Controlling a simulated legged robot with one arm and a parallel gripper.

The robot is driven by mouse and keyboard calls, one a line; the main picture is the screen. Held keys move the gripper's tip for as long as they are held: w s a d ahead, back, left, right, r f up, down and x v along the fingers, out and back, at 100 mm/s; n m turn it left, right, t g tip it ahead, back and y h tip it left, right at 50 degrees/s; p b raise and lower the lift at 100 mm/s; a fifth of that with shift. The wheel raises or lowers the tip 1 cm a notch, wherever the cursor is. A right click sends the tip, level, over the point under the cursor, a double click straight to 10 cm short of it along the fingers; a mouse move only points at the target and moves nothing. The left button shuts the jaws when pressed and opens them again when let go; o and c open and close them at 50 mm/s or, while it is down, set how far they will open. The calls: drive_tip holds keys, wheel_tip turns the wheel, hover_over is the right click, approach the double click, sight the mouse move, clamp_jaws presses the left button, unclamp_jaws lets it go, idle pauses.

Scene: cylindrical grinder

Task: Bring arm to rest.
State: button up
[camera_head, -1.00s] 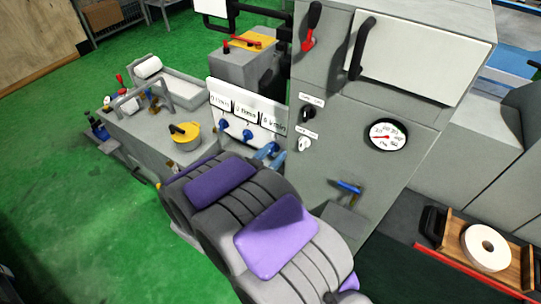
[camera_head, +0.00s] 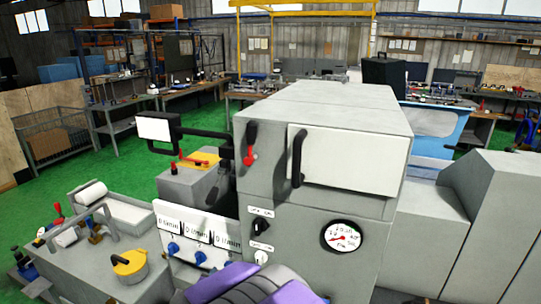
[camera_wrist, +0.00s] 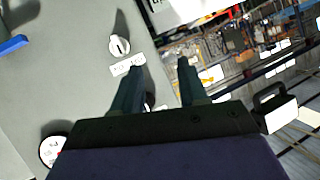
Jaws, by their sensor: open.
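My gripper (camera_wrist: 161,65) shows in the wrist view with its two dark fingers apart and nothing between them. The grey front panel of the grinder (camera_wrist: 75,80) lies behind and left of the fingers. A white knob (camera_wrist: 119,45) with a label is just beyond the left finger; I cannot tell the exact gap. In the head view, only the purple and grey upper part of my arm shows at the bottom edge, in front of the grinder cabinet (camera_head: 285,225). My gripper is hidden there.
The cabinet carries a pressure gauge (camera_head: 342,236), a red lever (camera_head: 250,158) and a white door (camera_head: 345,160). A yellow-topped knob (camera_head: 129,266) stands on the machine bed at left. Green floor (camera_head: 120,165) is open at far left. Workbenches line the back.

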drive_tip(key=s+d+f+n+g+b, duration=0.1)
drive_tip(key=s+d+g+b, duration=0.3)
drive_tip(key=s+d, duration=0.5)
drive_tip(key=s+d+f+n+g+b, duration=0.1)
drive_tip(key=s+d+f+g+b, duration=0.2)
drive_tip(key=s+d, duration=0.6)
drive_tip(key=s+d+f+n+g+b, duration=0.1)
drive_tip(key=s+d+g+b, duration=0.3)
drive_tip(key=s, duration=1.5)
drive_tip(key=d+f+g, duration=0.1)
drive_tip(key=d+g, duration=0.2)
drive_tip(key=d, duration=0.2)
drive_tip(key=shift+d+f+g+b, duration=0.25)
drive_tip(key=shift+f+g+b, duration=0.05)
drive_tip(key=shift+f+b, duration=0.1)
